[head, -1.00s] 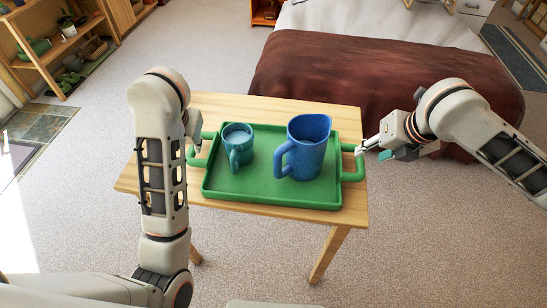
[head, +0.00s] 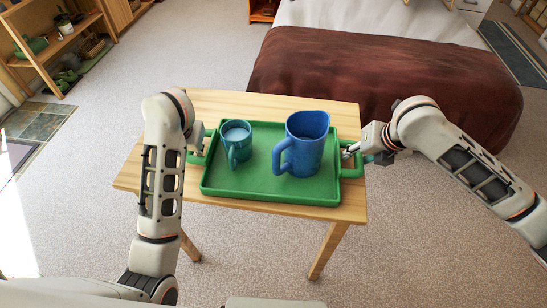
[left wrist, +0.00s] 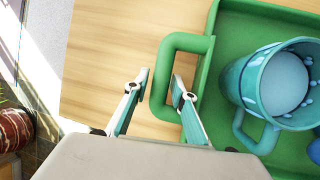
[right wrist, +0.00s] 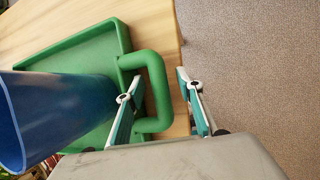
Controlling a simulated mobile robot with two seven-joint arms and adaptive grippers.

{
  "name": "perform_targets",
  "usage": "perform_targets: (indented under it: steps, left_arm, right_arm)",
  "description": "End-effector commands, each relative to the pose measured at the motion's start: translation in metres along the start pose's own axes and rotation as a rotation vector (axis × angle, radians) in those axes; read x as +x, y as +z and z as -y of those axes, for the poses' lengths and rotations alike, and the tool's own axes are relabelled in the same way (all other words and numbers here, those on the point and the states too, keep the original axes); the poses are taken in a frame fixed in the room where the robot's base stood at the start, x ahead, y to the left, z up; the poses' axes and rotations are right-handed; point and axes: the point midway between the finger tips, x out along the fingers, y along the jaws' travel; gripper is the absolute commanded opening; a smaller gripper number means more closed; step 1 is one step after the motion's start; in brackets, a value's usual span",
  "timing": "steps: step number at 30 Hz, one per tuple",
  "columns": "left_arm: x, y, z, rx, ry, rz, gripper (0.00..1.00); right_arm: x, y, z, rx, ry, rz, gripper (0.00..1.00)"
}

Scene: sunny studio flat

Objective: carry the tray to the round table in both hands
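The green tray (head: 260,190) lies flat on a small wooden table (head: 300,107). It holds a teal mug (head: 238,145) with pale liquid and a tall blue pitcher (head: 304,150). My left gripper (left wrist: 158,90) is open, its fingers on either side of the left tray handle (left wrist: 165,65), with gaps showing. In the head view my left arm partly hides that handle. My right gripper (right wrist: 160,98) is open, with the right tray handle (right wrist: 157,85) between its fingers; the inner finger is close beside the pitcher. The round table is not identifiable in view.
A bed with a brown blanket (head: 390,75) stands close behind and right of the table. A wooden shelf (head: 50,50) with pots stands at the far left. Carpet (head: 110,120) is clear to the left and in front.

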Motion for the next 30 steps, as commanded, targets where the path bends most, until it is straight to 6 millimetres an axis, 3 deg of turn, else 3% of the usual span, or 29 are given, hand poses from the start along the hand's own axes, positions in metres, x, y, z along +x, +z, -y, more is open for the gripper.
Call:
perform_targets:
  steps: [9, 12, 14, 30]
  left_arm:
    - [0.0016, -0.0001, 0.0001, 0.001, 0.0, 0.0, 0.25]
    - [0.0015, -0.0001, 0.0001, 0.001, 0.0, 0.0, 0.0]
    - [0.0015, -0.0001, 0.0001, 0.001, 0.0, 0.0, 0.0]
    - [-0.0038, 0.0036, -0.0013, 0.001, 0.001, 0.007, 0.0]
  right_arm:
    - [0.0015, -0.0001, -0.0002, 0.0, 0.0, 0.0, 0.37]
    - [0.0014, -0.0001, -0.0002, 0.0, 0.0, 0.0, 0.11]
    - [0.0014, -0.0001, -0.0001, 0.0, 0.0, 0.0, 0.0]
    - [-0.0038, 0.0038, -0.0017, 0.0, 0.003, 0.006, 0.0]
